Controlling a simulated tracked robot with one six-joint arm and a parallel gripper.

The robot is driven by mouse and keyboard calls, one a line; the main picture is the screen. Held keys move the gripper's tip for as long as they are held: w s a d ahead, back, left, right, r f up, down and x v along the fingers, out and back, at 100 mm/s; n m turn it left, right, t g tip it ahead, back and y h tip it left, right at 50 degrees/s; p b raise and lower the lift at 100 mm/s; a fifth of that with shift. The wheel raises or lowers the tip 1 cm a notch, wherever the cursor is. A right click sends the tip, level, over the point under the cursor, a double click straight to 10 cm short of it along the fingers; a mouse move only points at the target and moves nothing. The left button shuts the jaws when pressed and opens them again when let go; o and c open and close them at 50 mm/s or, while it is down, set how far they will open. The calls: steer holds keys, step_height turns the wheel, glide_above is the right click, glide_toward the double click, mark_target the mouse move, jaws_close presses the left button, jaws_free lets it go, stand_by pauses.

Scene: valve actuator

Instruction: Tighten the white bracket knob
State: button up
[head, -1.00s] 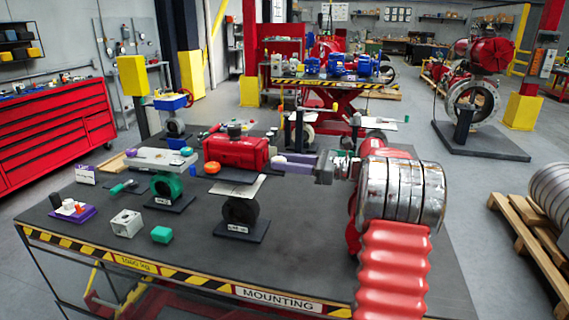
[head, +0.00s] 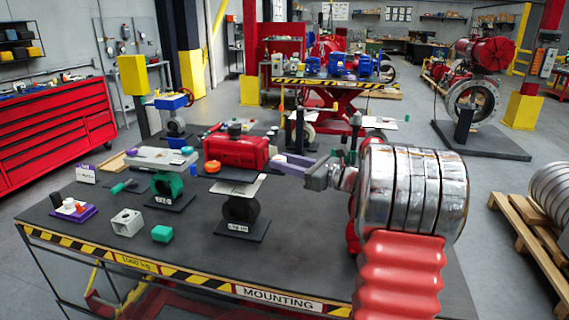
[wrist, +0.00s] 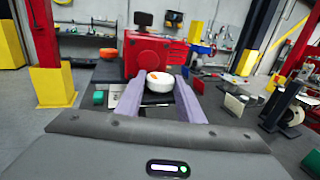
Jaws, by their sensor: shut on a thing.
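The white bracket knob (wrist: 158,82), round with a small orange mark on its face, sits between my fingertips in the wrist view. It is beside the red actuator (wrist: 153,50), above a dark plate. My gripper (wrist: 160,92) has two purple-grey fingers, one on each side of the knob, shut on it. In the head view my gripper (head: 280,163) reaches in from the right, just right of the red actuator (head: 237,152). There the fingers mostly hide the knob. A white plate (head: 248,186) and a black valve body (head: 240,207) are below the actuator.
More parts stand behind the actuator. The table front is largely clear.

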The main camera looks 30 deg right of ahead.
steer(key=shift+a+r+m+t+h, duration=0.1)
steer(key=shift+m+t+h, duration=0.2)
steer(key=shift+m+h, duration=0.35)
steer(key=o, duration=1.1)
steer(key=shift+c, duration=0.2)
steer(key=shift+s, duration=0.1)
steer(key=v, duration=1.3)
steer(key=shift+s, duration=0.4)
